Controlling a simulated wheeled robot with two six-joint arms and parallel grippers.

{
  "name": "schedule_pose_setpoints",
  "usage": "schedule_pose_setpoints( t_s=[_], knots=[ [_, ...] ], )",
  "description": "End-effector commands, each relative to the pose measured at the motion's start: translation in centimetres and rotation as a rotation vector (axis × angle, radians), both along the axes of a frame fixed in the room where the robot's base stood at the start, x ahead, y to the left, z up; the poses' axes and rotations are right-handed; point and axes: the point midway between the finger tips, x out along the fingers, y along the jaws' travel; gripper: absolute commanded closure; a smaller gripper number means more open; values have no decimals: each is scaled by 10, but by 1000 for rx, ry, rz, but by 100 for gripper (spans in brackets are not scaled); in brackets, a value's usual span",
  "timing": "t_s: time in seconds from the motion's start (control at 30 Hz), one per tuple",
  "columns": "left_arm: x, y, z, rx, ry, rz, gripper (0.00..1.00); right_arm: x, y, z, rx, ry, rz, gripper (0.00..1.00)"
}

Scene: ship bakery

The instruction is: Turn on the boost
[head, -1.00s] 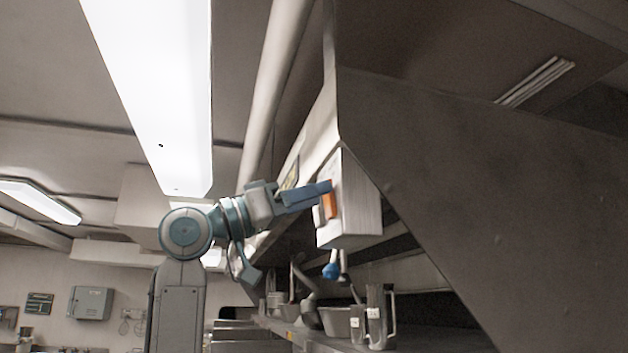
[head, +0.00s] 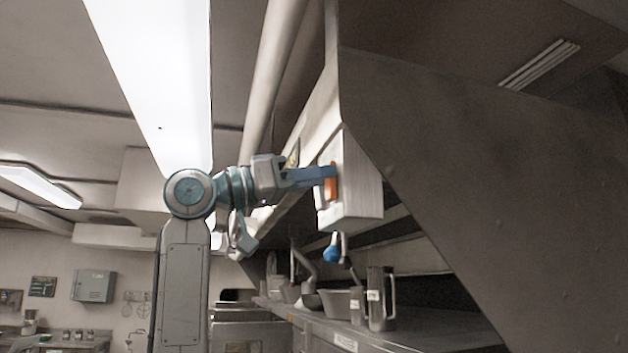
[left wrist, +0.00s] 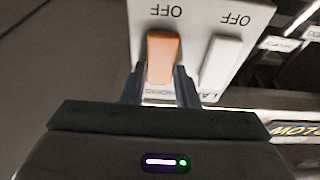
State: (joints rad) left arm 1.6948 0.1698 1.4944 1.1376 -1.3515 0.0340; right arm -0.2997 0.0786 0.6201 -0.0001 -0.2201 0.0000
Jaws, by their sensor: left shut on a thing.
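A pale switch box (head: 352,190) is fixed on the side of the hood. An orange rocker switch (head: 330,188) is on its face, and it also shows in the left wrist view (left wrist: 162,56). A white rocker switch (left wrist: 221,63) sits beside it. The word "OFF" stands upside down by each switch in the wrist view. My left gripper (head: 328,174) is at the box face; in the wrist view its two fingers (left wrist: 160,88) lie on both sides of the orange switch's end, shut on it. The label at that end is partly hidden. My right gripper is not in view.
A blue-ended lever (head: 332,253) hangs under the box. Below, a steel counter (head: 420,333) carries jugs (head: 380,297) and bowls. The large dark hood panel (head: 450,190) fills the right.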

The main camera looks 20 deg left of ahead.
Motion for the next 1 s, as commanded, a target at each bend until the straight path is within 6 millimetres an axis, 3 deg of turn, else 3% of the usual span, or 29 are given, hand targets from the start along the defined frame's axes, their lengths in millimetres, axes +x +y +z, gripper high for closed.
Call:
schedule_pose_setpoints(
  t_s=[0.2, 0.57, 0.6, 0.7, 1.0],
  knots=[
    [0, -1, 5, 113, 75, 0, 96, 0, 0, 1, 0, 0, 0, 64],
    [1, -1, 5, 133, 90, 0, 96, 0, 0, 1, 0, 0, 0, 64],
    [1, -1, 5, 132, 90, 1, 67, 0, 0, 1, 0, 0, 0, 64],
    [1, -1, 5, 133, 90, 0, 51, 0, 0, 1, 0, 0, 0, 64],
    [0, 1, 4, 132, 89, 1, 51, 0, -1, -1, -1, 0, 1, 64]
  ],
)
